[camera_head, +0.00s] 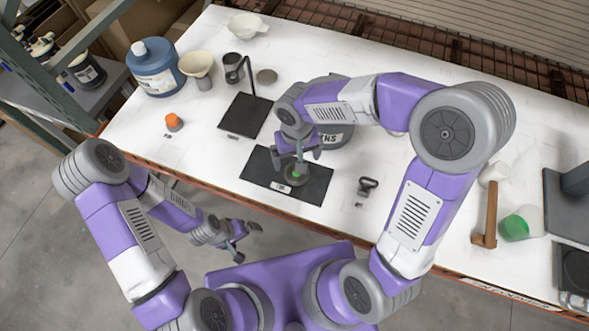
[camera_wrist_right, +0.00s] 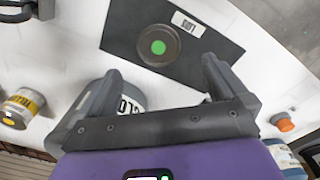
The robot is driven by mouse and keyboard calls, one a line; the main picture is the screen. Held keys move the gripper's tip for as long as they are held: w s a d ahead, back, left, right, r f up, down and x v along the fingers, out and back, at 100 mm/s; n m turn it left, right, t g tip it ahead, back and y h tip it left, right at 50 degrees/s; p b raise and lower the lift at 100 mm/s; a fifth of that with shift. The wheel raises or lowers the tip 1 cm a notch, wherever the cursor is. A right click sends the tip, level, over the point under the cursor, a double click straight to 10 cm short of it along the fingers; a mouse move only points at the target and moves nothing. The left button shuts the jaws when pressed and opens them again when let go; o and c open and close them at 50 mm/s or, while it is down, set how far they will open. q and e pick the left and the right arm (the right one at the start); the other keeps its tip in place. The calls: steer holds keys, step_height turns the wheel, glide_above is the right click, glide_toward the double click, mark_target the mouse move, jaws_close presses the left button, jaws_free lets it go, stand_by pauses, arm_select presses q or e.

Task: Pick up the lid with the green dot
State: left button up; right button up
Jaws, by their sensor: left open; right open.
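The round dark grey lid with the green dot (camera_head: 294,180) lies on a black mat (camera_head: 318,187) with a white label in the middle of the table. In the right wrist view the lid (camera_wrist_right: 158,62) and its green dot show whole, on the mat (camera_wrist_right: 122,28) labelled LIDS. My right gripper (camera_head: 298,160) is open above the lid, its fingers pointing down and apart from it. In the right wrist view the open fingers (camera_wrist_right: 160,70) lie either side of the lid's near edge, with nothing between them. My left gripper (camera_head: 250,240) is open and empty off the table's front edge.
A labelled can (camera_head: 336,137) stands just behind my right gripper, partly hidden. A small black object (camera_head: 368,185) lies right of the mat. A second black mat or scale (camera_head: 247,115), an orange-capped item (camera_head: 173,122) and a blue jug (camera_head: 155,68) stand to the left.

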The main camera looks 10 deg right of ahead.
steer(key=f, duration=0.1)
steer(key=w+f+b, duration=0.1)
steer(key=shift+w+f, duration=0.25)
steer(key=shift+f, duration=0.35)
steer(key=shift+s+f+b, duration=0.2)
steer(key=shift+f+b, duration=0.2)
steer(key=shift+f, duration=0.3)
steer(key=f, duration=0.5)
steer(key=shift+s+d+f+b, duration=0.2)
steer(key=shift+f+b, duration=0.1)
steer(key=shift+b, duration=0.1)
arm_select(q)
steer(key=f, duration=0.2)
steer(key=w+f, duration=0.1)
steer(key=shift+w+f, duration=0.2)
steer(key=shift+f, duration=0.15)
arm_select(e)
steer(key=c, duration=0.9)
